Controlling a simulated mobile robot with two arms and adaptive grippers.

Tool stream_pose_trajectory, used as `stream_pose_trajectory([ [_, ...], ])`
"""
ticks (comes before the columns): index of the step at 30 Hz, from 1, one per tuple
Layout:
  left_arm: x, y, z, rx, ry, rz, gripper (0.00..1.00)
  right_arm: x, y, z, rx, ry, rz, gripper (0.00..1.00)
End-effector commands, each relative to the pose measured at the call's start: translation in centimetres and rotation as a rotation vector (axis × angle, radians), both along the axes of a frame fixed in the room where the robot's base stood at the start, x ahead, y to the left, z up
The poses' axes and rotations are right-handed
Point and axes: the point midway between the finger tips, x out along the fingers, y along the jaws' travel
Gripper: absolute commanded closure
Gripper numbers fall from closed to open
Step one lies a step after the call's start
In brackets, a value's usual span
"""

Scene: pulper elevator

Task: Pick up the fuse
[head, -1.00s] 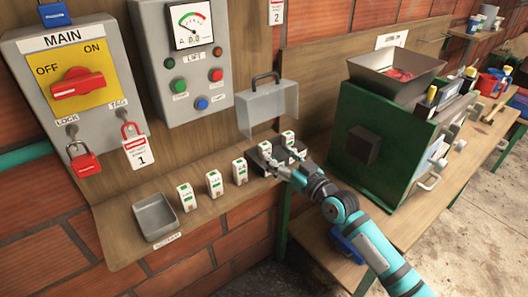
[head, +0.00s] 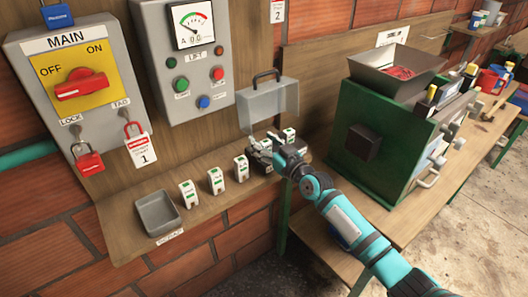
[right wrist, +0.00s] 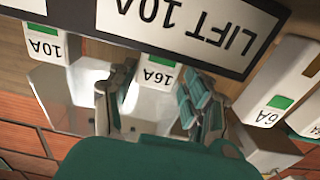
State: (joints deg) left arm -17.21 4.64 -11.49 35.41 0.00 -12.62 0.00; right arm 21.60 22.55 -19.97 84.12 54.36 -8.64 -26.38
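The fuse holder (head: 259,160) is a dark block on the right part of the wooden shelf, partly hidden by my right gripper (head: 276,148). White fuses sit in it. In the right wrist view, a white fuse marked 16A (right wrist: 157,85) with a green patch lies between the two fingers of my right gripper (right wrist: 155,108). The fingers stand apart on either side of it; firm contact is not visible. A 10A fuse (right wrist: 45,45) and a 6A fuse (right wrist: 272,108) flank it. A label reading LIFT 10A (right wrist: 185,28) appears upside down. My left gripper is not in view.
Three loose white fuses (head: 215,181) stand on the shelf beside a grey tray (head: 157,214). A clear cover (head: 268,105) with a black handle is behind the holder. The main switch box (head: 75,95) and lift panel (head: 187,55) are above. A green machine (head: 380,140) stands right.

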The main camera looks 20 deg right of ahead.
Motion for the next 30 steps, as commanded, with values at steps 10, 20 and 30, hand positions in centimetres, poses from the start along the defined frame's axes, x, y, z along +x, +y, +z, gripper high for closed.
stream_pose_trajectory([
  [10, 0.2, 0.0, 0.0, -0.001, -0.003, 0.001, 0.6, 0.0, 0.0, -0.1, -0.001, 0.002, 0.001, 0.98],
  [20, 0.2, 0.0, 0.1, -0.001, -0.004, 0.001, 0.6, -0.1, 0.1, 0.1, 0.0, 0.002, 0.002, 1.0],
  [30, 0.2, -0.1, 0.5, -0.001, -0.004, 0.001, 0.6, 0.0, 0.1, 3.8, 0.002, -0.003, 0.002, 1.0],
])
